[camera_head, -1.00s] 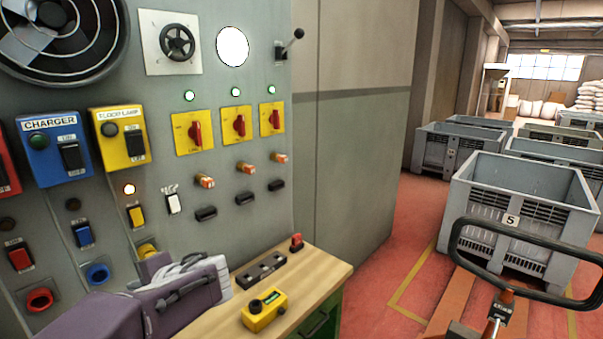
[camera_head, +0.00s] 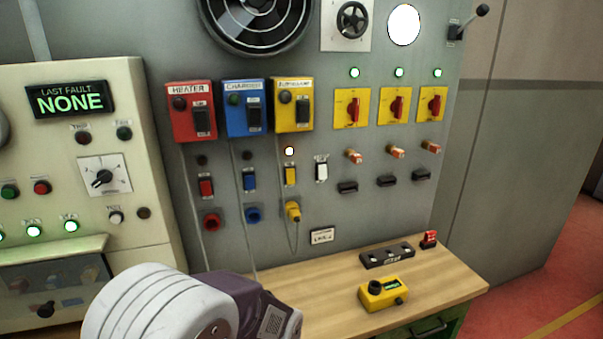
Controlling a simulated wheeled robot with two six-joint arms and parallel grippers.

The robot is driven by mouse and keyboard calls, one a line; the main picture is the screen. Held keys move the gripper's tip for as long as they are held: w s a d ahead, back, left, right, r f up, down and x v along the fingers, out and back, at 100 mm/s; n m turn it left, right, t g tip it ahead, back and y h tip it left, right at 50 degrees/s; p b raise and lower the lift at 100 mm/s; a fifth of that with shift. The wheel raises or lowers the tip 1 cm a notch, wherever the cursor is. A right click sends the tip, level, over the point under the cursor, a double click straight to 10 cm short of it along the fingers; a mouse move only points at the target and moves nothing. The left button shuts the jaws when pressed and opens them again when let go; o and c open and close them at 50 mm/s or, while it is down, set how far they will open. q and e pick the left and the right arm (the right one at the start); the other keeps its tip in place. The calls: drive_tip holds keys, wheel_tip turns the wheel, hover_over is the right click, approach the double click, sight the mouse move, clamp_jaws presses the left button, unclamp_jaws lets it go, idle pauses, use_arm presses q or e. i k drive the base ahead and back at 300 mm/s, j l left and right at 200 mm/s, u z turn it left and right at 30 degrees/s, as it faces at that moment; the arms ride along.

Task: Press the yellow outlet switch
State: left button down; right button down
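The yellow outlet switch (camera_head: 290,176) is a small yellow rocker on the grey wall panel, below the yellow box (camera_head: 293,104). A lit lamp (camera_head: 289,151) is just above it. Below it is the yellow outlet (camera_head: 293,211) with a yellow plug in it and a cord hanging down. A white and purple part of my arm shows at the bottom, well below the switch and apart from it. No gripper fingers show, so I cannot tell where either gripper is.
A blue switch (camera_head: 249,180), a red switch (camera_head: 206,187) and a white switch (camera_head: 321,170) flank the yellow one. A wooden bench (camera_head: 340,280) below holds a yellow device (camera_head: 383,293) and a black strip (camera_head: 387,255). A cream cabinet (camera_head: 150,190) stands left.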

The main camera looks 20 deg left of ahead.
sight(291, 180)
drive_tip(key=k+u, duration=0.1)
drive_tip(key=u, duration=0.8)
